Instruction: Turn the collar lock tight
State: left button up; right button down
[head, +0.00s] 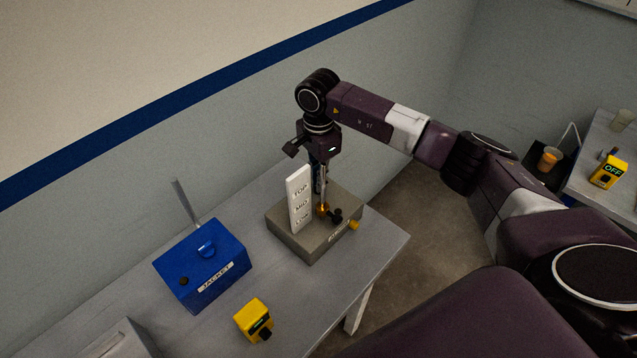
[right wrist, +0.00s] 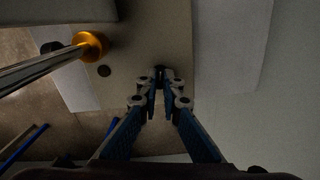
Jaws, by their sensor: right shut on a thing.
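My right gripper (head: 317,190) points down over the grey stand (head: 296,238), close beside an upright metal rod (head: 324,178). The rod has a gold collar (head: 323,209) low down. In the right wrist view the rod (right wrist: 40,71) and gold collar (right wrist: 91,46) lie left of the gripper (right wrist: 160,82), apart from it. The fingers are closed together on a small dark part at their tips, which looks like the collar lock (right wrist: 160,69). The fingers hide most of it, and its angle cannot be told. My left gripper is not in view.
A white plate (head: 299,201) marked TOP, MID, LOW stands beside the rod. A blue JACKET box (head: 203,268) and yellow device (head: 253,320) share the table. Another table with a yellow OFF device (head: 607,173) is at right.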

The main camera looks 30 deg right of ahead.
jog(key=m+b, duration=0.3)
jog(key=m, duration=0.1)
jog(key=shift+f, duration=0.1)
jog(key=m+b, duration=0.2)
jog(key=m, duration=0.3)
jog(key=m+b, duration=0.1)
jog(key=m, duration=0.2)
jog(key=shift+b, duration=0.3)
jog(key=shift+m+b, duration=0.45)
jog(key=shift+m, duration=1.35)
jog(key=shift+r, duration=0.2)
jog(key=c, duration=2.1)
grip_release()
